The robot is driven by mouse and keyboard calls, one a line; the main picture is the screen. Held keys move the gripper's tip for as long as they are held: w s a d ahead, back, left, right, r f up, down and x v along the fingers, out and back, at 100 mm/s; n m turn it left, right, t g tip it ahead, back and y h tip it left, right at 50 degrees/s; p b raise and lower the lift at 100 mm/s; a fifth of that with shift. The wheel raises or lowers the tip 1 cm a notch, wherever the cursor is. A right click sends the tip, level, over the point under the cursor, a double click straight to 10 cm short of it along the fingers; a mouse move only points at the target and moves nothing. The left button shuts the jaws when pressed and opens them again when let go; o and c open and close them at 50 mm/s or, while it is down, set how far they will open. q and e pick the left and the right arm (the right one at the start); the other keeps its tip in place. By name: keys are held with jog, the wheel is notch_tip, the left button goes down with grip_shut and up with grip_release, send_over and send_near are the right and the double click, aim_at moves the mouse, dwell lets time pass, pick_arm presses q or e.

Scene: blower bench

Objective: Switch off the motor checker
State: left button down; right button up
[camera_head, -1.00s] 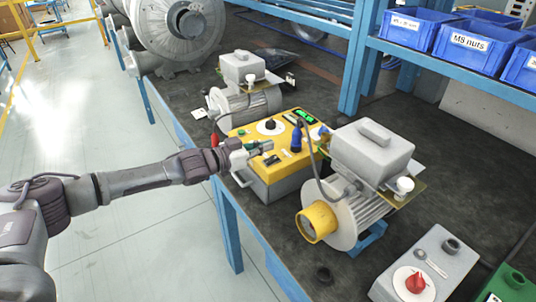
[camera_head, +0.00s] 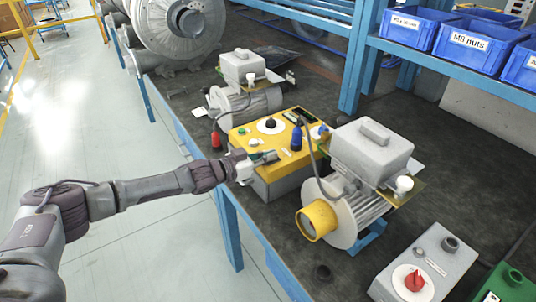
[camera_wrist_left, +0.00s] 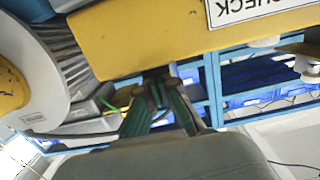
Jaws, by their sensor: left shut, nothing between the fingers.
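The motor checker (camera_head: 246,140) is a box with a yellow top and a grey lower body on the dark bench. Its top carries a black knob on a white dial (camera_head: 270,124), a dark display strip (camera_head: 292,116) and small buttons. My left gripper (camera_head: 275,157) is shut and empty at the checker's near-left edge, hiding part of the top there; I cannot tell whether it touches. In the left wrist view, the shut fingertips (camera_wrist_left: 157,76) are near the edge of a yellow panel (camera_wrist_left: 140,28) with a "CHECK" label. My right gripper is not in view.
A motor with a yellow shaft cover (camera_head: 318,220) stands right of the checker, and another motor (camera_head: 240,100) behind it. A blue plug (camera_head: 296,138) and a red plug (camera_head: 215,139) are by the checker. A grey switch box (camera_head: 430,265) sits at front right. Blue bins (camera_head: 470,45) line the shelf.

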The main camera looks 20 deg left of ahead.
pick_arm(q)
jog(key=shift+d+r, duration=0.1)
jog(key=shift+r, duration=0.15)
jog(key=r+p, duration=0.4)
jog(key=shift+w+d, duration=0.2)
jog(key=r+b+v, duration=0.1)
jog(key=v, duration=0.8)
jog(key=shift+s+a+r, duration=0.2)
jog(key=shift+a+r, duration=0.05)
jog(key=shift+r, duration=0.2)
